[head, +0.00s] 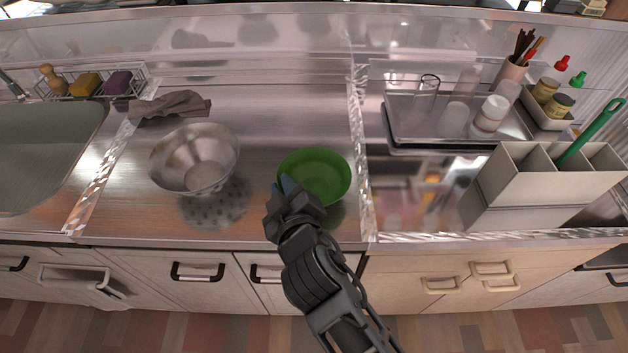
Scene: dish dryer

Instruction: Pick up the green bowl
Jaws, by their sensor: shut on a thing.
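The green bowl (322,176) is upright on or just above the steel counter, right of the metal bowl. My gripper (288,192) is at the bowl's near left rim, with its fingers shut on that rim. The gripper covers the near left part of the bowl. A green reflection shows on the counter below the bowl; I cannot tell whether the bowl touches the steel.
A metal bowl (196,160) and a grey cloth (170,105) lie to the left, before the sink (40,150). A raised edge (360,160) is close to the right. Beyond it are a tray of cups (400,126) and a beige utensil holder (520,182).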

